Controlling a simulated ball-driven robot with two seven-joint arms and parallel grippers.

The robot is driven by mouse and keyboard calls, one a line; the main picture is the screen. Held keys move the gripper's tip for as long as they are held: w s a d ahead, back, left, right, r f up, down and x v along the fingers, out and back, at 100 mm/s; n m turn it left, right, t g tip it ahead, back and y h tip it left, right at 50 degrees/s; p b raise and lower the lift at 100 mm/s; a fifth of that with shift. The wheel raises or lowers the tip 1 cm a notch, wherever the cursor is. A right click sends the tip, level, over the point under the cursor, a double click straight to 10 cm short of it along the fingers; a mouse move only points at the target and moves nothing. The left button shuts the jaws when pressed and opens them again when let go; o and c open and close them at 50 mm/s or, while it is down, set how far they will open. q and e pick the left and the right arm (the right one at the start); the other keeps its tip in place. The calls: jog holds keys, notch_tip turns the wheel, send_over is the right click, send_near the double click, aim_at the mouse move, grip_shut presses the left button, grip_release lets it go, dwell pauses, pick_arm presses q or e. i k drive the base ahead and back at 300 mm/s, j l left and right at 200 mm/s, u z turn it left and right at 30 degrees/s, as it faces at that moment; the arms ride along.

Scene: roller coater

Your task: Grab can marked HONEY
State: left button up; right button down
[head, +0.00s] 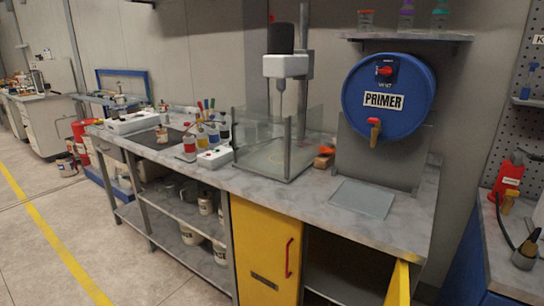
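No label reading HONEY is legible in the head view, so I cannot tell which can it is. Several small light-coloured cans stand under the workbench: one (205,205) on the middle shelf, and others on the lower shelf, one at the left (190,235) and one at the right (220,254). Their markings are too small to read, and the bench legs and yellow cabinet partly hide the shelves. Neither of my grippers is in view.
The grey workbench (300,195) carries a clear-walled mixer (286,150), small bottles (211,132) and a blue PRIMER drum (387,100). Below is a yellow cabinet (263,250); a yellow panel (398,285) juts out at front right. Floor (130,245) at left is open.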

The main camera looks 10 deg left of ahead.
aim_at(162, 136)
jog(key=i+j+z, duration=0.1)
jog(key=j, duration=0.5)
jog(key=i+j+z, duration=0.1)
jog(key=i+j, duration=0.15)
jog(key=j, duration=0.4)
jog(key=i+j+z, duration=0.1)
jog(key=j, duration=0.55)
jog(key=i+j+z, duration=0.1)
jog(key=j, duration=0.55)
jog(key=i+j+z, duration=0.1)
jog(key=j, duration=0.6)
jog(key=i+j+z, duration=0.15)
jog(key=j, duration=0.5)
